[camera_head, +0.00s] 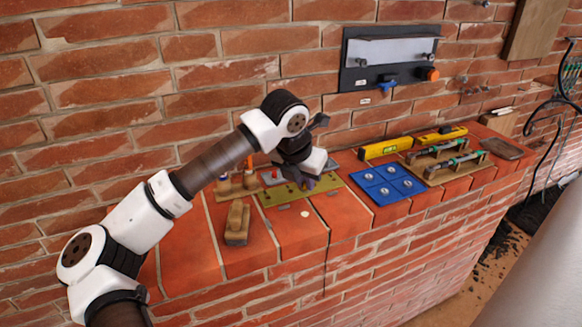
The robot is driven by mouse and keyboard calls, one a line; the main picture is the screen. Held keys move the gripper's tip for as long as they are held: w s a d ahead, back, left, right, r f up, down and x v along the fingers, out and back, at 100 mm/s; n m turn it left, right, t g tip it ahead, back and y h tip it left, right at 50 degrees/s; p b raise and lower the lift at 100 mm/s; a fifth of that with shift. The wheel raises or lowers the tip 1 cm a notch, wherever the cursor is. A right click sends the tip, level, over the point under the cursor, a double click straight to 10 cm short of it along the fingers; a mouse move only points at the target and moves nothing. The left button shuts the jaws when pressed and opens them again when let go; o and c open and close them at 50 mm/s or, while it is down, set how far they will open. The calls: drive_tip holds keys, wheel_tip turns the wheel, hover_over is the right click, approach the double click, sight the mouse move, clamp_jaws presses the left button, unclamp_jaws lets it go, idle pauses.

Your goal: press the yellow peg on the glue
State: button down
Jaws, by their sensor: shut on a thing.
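My gripper (308,184) points down over the olive-yellow board (275,198) on the brick ledge. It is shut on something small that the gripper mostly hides. I cannot make out whether that is the yellow peg, and no yellow peg shows clearly elsewhere. A small pale spot (305,214) lies on the brick in front of the board. It may be the glue, but it is too small to tell. I cannot tell whether the held thing touches the board.
A wooden block tool (237,222) lies left of the board. A wooden holder (236,188) stands behind it. A blue panel (388,184), yellow levels (386,148) and clamps on boards (447,162) are to the right. A black wall panel (390,58) hangs above.

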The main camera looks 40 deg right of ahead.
drive_tip(key=b, duration=0.2)
hover_over(306, 213)
drive_tip(key=a, duration=0.1)
drive_tip(key=shift+s+a+f, duration=0.1)
drive_tip(key=shift+s+f, duration=0.05)
drive_tip(key=shift+f, duration=1.1)
drive_tip(key=shift+s+a+f, duration=0.1)
drive_tip(key=shift+s+f, duration=0.05)
drive_tip(key=shift+f, duration=1.05)
drive_tip(key=shift+f+b, duration=0.95)
drive_tip(key=shift+b, duration=0.1)
drive_tip(key=shift+f+b, duration=0.6)
drive_tip(key=shift+b, duration=0.65)
drive_tip(key=c, duration=1.1)
unclamp_jaws()
drive_tip(key=shift+r+p, duration=1.3)
drive_tip(key=shift+r, duration=1.7)
